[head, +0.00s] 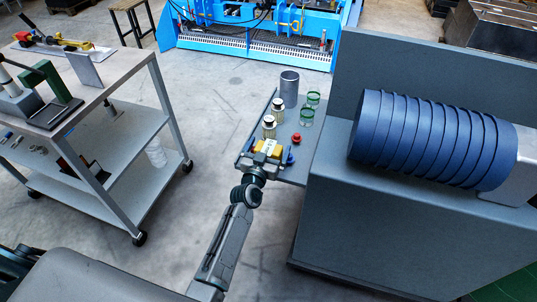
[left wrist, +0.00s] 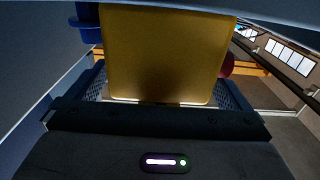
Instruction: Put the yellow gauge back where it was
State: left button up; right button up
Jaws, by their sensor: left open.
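The yellow gauge (head: 277,151) is at the near end of a narrow grey shelf (head: 287,174), partly hidden by my left gripper. My left gripper (head: 266,150) is open, reaching the gauge from the near side. In the left wrist view the gauge (left wrist: 168,55) fills the middle as a broad yellow block between the two fingers. I see no clear grip on it, and its underside is hidden. My right gripper is not in view.
On the shelf stand two metal-topped jars (head: 269,126), green-rimmed glasses (head: 306,117), a grey cup (head: 289,88), a red knob-like piece (head: 296,138) and a blue piece (head: 290,158). A large grey machine housing (head: 345,215) borders the shelf's right. A cart (head: 120,110) stands left; floor between is clear.

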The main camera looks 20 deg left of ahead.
aim_at(269, 147)
pick_arm(q)
jog(key=c, duration=1.3)
jog(key=shift+r, duration=0.15)
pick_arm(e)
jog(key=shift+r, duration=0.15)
pick_arm(q)
jog(key=shift+r+p, duration=0.55)
jog(key=shift+p, duration=0.1)
notch_tip(269, 147, up, 3)
jog(key=shift+f+p, duration=0.1)
jog(key=shift+p, duration=1.15)
jog(key=s+a+p, duration=0.2)
jog(key=s+a, duration=0.9)
jog(key=shift+y, duration=0.3)
jog(key=s+d+r, duration=0.3)
jog(key=r, duration=0.1)
jog(key=s+d+r, duration=0.3)
jog(key=r, duration=0.1)
jog(key=s+d+r, duration=0.3)
jog(key=s+r, duration=0.1)
jog(key=r, duration=0.1)
jog(key=shift+d, duration=0.1)
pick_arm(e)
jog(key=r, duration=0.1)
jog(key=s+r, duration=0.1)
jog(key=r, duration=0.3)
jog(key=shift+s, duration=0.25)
